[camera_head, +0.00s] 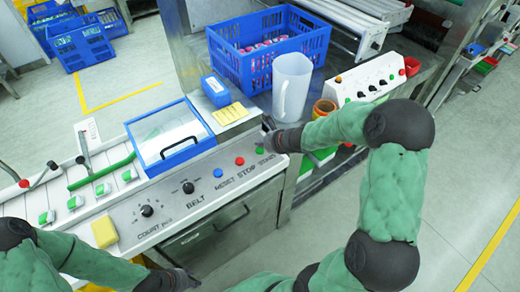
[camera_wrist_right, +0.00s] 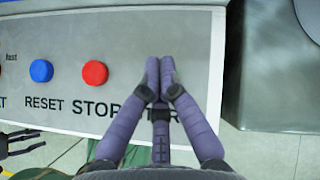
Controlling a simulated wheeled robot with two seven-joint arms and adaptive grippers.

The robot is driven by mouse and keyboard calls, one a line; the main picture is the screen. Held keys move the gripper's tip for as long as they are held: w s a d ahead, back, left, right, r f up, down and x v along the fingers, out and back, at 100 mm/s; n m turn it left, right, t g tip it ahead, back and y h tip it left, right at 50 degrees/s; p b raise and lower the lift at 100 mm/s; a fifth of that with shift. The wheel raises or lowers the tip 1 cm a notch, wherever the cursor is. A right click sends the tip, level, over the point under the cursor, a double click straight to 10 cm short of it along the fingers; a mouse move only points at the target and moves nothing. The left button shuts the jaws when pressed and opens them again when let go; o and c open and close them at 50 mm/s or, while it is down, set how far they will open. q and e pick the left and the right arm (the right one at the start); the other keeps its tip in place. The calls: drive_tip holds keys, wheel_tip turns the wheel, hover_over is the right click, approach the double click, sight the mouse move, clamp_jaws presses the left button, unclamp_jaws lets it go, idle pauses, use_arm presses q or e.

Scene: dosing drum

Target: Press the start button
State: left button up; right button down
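The control panel (camera_head: 172,205) has a blue RESET button (camera_head: 218,172) and a red STOP button (camera_head: 239,161) in a row. In the right wrist view are the same blue button (camera_wrist_right: 41,70) and red button (camera_wrist_right: 95,73). My right gripper (camera_wrist_right: 158,64) is shut with nothing visible between its fingers. It is over the panel right of the red button, covering part of the START label. In the head view my right gripper (camera_head: 268,142) is at the panel's right end. My left gripper (camera_head: 188,279) appears open, below the panel front.
A lidded blue box (camera_head: 165,137) sits behind the buttons. A clear jug (camera_head: 291,88), an orange-brown jar (camera_head: 323,108) and a blue crate (camera_head: 268,45) stand behind my right gripper. A yellow sponge (camera_head: 105,232) lies at the panel's left end.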

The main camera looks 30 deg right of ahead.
idle(0.7)
drive_tip(key=shift+f+b, duration=0.45)
drive_tip(key=shift+b, duration=0.05)
